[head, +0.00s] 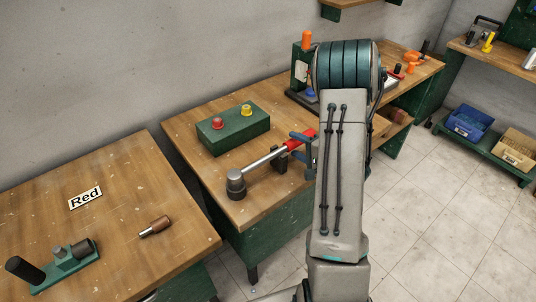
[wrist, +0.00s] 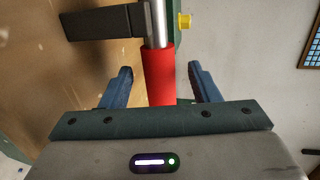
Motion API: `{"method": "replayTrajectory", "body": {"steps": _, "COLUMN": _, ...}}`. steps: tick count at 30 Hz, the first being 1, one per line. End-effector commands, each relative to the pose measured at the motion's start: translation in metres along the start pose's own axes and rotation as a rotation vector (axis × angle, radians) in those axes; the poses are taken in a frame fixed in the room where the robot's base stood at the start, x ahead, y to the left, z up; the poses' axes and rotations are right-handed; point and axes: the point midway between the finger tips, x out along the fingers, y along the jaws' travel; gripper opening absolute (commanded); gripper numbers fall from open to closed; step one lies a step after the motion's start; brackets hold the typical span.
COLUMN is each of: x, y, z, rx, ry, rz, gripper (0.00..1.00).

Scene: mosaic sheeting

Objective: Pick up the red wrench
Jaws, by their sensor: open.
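The red wrench (head: 264,160) lies across the middle workbench. It has a red handle, a silver shaft and a thick dark grey head at the left end. A dark support (head: 280,159) stands under its shaft. My gripper (head: 303,138) is at the handle end, partly hidden by my arm. In the wrist view the red handle (wrist: 160,74) runs between the two blue fingers of my gripper (wrist: 161,82). The fingers are open, with a visible gap on both sides of the handle. The dark support also shows in the wrist view (wrist: 100,22).
A green box (head: 233,134) with a red and a yellow button stands behind the wrench. The left bench (head: 110,225) holds a "Red" sign (head: 85,197), a brown-handled tool (head: 155,227) and a green fixture (head: 66,262). Tools and an orange-topped item (head: 306,40) stand farther back.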

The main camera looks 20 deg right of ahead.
Motion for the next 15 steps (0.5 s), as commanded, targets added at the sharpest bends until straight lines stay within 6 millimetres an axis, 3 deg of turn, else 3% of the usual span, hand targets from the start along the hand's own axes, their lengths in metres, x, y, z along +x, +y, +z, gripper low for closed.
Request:
{"method": "replayTrajectory", "body": {"steps": 6, "x": 0.001, "y": 0.0006, "z": -0.0001, "rx": 0.0, "ry": 0.0, "rz": 0.0, "gripper": 0.56}}
{"method": "replayTrajectory", "body": {"steps": 8, "x": 0.0009, "y": 0.0006, "z": -0.0001, "rx": 0.0, "ry": 0.0, "rz": 0.0, "gripper": 0.42}}
{"method": "replayTrajectory", "body": {"steps": 12, "x": 0.0008, "y": 0.0005, "z": -0.0001, "rx": 0.0, "ry": 0.0, "rz": 0.0, "gripper": 0.03}}
{"method": "replayTrajectory", "body": {"steps": 15, "x": 0.0007, "y": 0.0006, "z": -0.0001, "rx": 0.0, "ry": 0.0, "rz": 0.0, "gripper": 0.0}}
